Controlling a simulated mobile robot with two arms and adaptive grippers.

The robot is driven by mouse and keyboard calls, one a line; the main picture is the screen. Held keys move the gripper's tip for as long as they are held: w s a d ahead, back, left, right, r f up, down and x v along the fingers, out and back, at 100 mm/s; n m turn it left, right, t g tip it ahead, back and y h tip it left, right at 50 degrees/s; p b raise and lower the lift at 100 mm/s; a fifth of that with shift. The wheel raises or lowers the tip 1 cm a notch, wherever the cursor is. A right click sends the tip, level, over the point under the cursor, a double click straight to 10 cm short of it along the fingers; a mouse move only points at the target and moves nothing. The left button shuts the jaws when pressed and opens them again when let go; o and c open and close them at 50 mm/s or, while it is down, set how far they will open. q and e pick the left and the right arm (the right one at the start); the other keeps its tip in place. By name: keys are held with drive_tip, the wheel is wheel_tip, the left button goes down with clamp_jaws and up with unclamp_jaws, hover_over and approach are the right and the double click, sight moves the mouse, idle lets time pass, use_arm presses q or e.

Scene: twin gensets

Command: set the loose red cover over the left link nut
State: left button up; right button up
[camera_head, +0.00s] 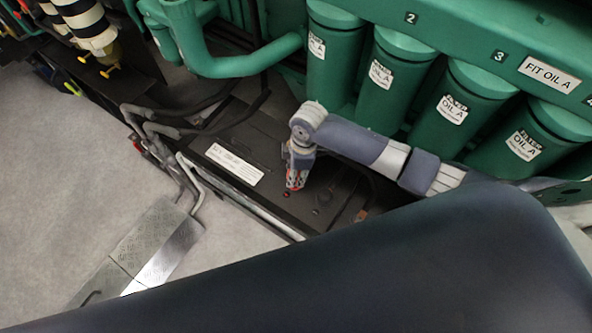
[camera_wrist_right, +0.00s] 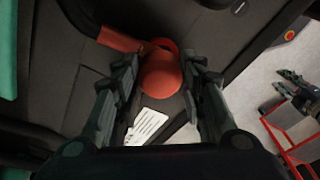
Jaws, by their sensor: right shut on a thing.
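The red cover (camera_wrist_right: 160,76) is a rounded cap with a ring at its far side, seen between the two fingers of my right gripper (camera_wrist_right: 163,78). The fingers are shut on it. In the head view my right gripper (camera_head: 296,180) points down, low over the dark battery box top (camera_head: 262,150), and a little red shows at its fingertips. An orange-red sleeve (camera_wrist_right: 118,40) lies just beyond the cover in the wrist view; I cannot tell if they touch. I cannot make out the left link nut. My left gripper is not in view.
Green oil filters (camera_head: 398,75) and a green pipe (camera_head: 240,62) stand behind the box. Grey bent cables (camera_head: 165,130) run at its left end. A white label (camera_head: 234,163) lies on its top. A metal plate (camera_head: 145,245) lies on the pale floor.

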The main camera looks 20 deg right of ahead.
drive_tip(key=shift+r, duration=0.1)
idle(0.3)
drive_tip(key=shift+p, duration=0.35)
drive_tip(key=shift+f, duration=0.3)
drive_tip(key=shift+s+f+b, duration=0.1)
drive_tip(key=shift+f+b, duration=0.35)
drive_tip(key=shift+f, duration=0.05)
drive_tip(key=shift+s+f, duration=0.4)
drive_tip(key=shift+s, duration=0.05)
drive_tip(key=o, duration=0.9)
drive_tip(key=shift+f, duration=0.1)
drive_tip(key=shift+o, duration=0.3)
drive_tip(key=shift+w+f, duration=0.15)
drive_tip(key=shift+w, duration=0.25)
